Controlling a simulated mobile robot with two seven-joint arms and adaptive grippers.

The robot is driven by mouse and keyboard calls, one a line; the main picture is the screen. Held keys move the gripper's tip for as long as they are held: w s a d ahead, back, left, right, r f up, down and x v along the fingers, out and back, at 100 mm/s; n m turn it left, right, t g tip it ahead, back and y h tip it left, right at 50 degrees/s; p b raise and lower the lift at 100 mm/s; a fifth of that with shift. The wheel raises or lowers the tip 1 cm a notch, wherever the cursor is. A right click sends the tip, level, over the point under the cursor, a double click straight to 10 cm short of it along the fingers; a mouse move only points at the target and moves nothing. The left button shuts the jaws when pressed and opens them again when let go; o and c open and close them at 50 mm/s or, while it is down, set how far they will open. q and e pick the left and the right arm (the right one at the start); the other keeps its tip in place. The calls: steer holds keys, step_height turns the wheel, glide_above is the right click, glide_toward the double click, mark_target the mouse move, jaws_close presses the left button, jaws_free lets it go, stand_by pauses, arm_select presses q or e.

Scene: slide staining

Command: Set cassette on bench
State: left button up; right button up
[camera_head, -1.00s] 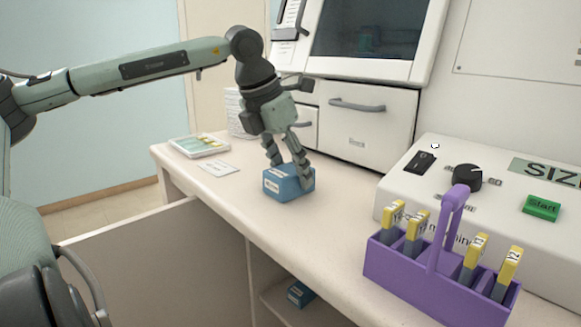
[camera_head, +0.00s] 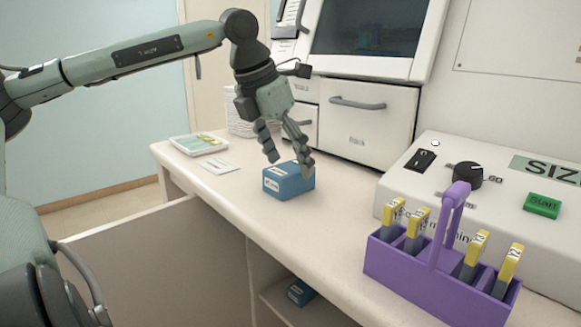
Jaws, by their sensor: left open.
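A blue cassette box (camera_head: 289,182) with white labels sits on the pale bench (camera_head: 330,225), near its front edge. My left gripper (camera_head: 291,159) is open just above and behind the box, with its fingers spread and pointing down. One fingertip overlaps the box's right rear part in the picture; whether it touches cannot be told. My right gripper is not in view.
A purple rack (camera_head: 420,278) with several yellow-topped slides stands at the right, before a white machine (camera_head: 480,190) with a dial and green button. A tray (camera_head: 198,143) lies at the far left. Another blue box (camera_head: 300,292) sits on the shelf below.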

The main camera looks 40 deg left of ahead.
arm_select(q)
steer(key=v, duration=1)
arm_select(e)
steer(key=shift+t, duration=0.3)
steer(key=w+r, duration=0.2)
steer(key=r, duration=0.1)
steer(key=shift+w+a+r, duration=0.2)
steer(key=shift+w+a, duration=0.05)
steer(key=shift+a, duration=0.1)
arm_select(q)
steer(key=shift+s, duration=0.1)
